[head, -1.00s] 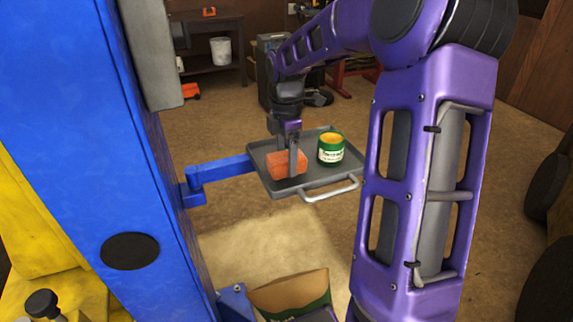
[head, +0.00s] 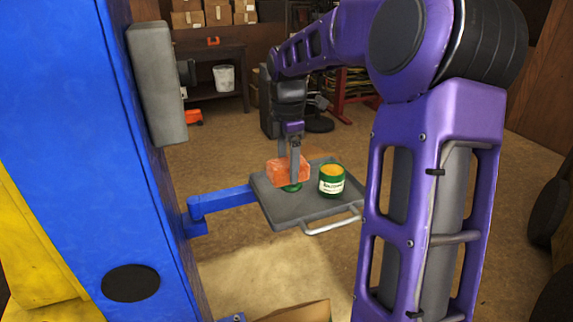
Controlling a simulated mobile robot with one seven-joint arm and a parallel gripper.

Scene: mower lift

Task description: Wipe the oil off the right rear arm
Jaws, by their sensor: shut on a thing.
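My gripper (head: 294,158) is shut on an orange block (head: 288,171) that looks like a sponge or folded rag. It holds the block just above the grey tray (head: 275,211). A small green thing (head: 291,188) shows directly below the block, mostly hidden by it. An open green can (head: 331,181) with a white label and yellowish contents stands on the tray to the right. I cannot pick out the right rear arm or any oil in this view.
A blue post (head: 75,150) with a grey box (head: 157,82) fills the left. A blue bracket (head: 222,200) joins it to the tray. A cardboard box (head: 300,312) stands at the bottom edge. A bench (head: 211,67) is at the back. Floor beyond the tray is mostly clear.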

